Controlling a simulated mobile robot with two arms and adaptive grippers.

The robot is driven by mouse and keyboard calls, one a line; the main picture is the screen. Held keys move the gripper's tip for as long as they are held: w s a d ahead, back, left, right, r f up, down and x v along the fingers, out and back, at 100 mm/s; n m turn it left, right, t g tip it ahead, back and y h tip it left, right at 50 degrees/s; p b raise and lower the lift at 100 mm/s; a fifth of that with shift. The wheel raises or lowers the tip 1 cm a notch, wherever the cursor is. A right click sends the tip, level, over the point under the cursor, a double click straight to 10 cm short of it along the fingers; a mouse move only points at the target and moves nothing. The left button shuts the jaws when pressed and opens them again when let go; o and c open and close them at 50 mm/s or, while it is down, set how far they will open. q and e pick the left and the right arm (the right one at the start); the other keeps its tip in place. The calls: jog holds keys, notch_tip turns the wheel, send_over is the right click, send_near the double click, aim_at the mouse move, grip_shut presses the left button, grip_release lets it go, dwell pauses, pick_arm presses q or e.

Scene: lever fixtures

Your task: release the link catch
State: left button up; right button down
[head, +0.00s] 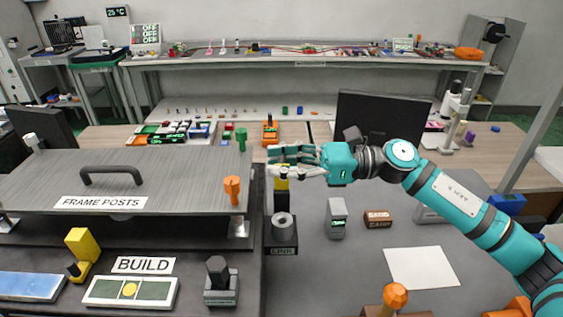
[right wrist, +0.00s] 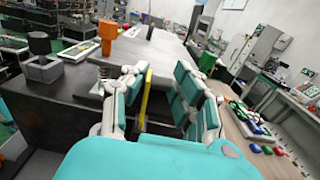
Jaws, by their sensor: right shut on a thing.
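The link catch shows in the head view as a dark block labelled LINK (head: 282,251). A grey ring-shaped cylinder (head: 283,226) stands on the block. A yellow handle (head: 281,183) on a dark stem rises behind it. My right gripper (head: 296,161) reaches in from the right and is shut on the yellow handle near its top. In the right wrist view the yellow handle (right wrist: 147,95) stands between the teal-and-white fingers (right wrist: 153,90). The fingers hide part of the handle. My left gripper is not in view.
A raised grey FRAME POSTS panel (head: 120,185) with an orange post (head: 232,190) lies close to the left. A BUILD panel (head: 132,290) and a black-knobbed fixture (head: 220,283) stand front left. A grey box (head: 337,218) stands right. White paper (head: 422,267) lies on clear tabletop.

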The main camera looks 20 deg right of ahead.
jog(key=m, duration=0.1)
jog(key=w+m, duration=0.1)
jog(key=shift+w+d+f+m, duration=0.1)
jog(key=shift+w+d+m, duration=0.1)
jog(key=shift+m, duration=0.1)
jog(key=shift+w+d+f+m, duration=0.1)
jog(key=shift+w+f+m, duration=0.15)
jog(key=shift+m, duration=0.65)
jog(key=c, duration=0.9)
grip_release()
jog(key=shift+c, duration=0.2)
jog(key=v, duration=1.2)
